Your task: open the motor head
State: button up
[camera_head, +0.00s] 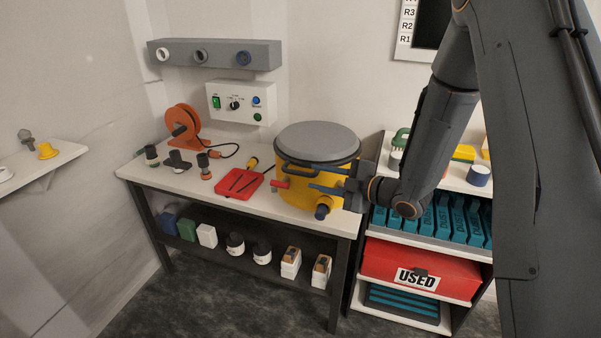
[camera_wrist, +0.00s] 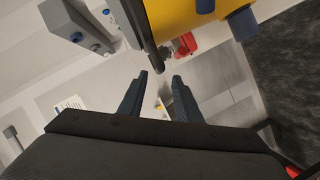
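The motor head (camera_head: 318,140) is the grey round lid on top of the yellow drum (camera_head: 288,186), at the bench's right end. It looks closed on the drum. A dark bar handle (camera_head: 284,165) runs along its front edge. In the wrist view, a dark bar (camera_wrist: 143,38) beside the yellow drum (camera_wrist: 172,16) lies just beyond the fingertips. My gripper (camera_head: 310,177) is open in front of the drum, its fingers pointing left. In the wrist view, my gripper (camera_wrist: 160,76) has its fingers apart with nothing held; whether they touch the handle cannot be told.
A shelf unit with a red "USED" bin (camera_head: 418,268) stands right. My arm crosses the right side.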

aim_at(304, 175)
jog(key=p+x, duration=0.1)
jog(key=x, duration=0.6)
jog(key=shift+w+a+f+p, duration=0.1)
jog(key=shift+w+a+p, duration=0.1)
jog(key=shift+p, duration=0.1)
jog(key=shift+c, duration=0.4)
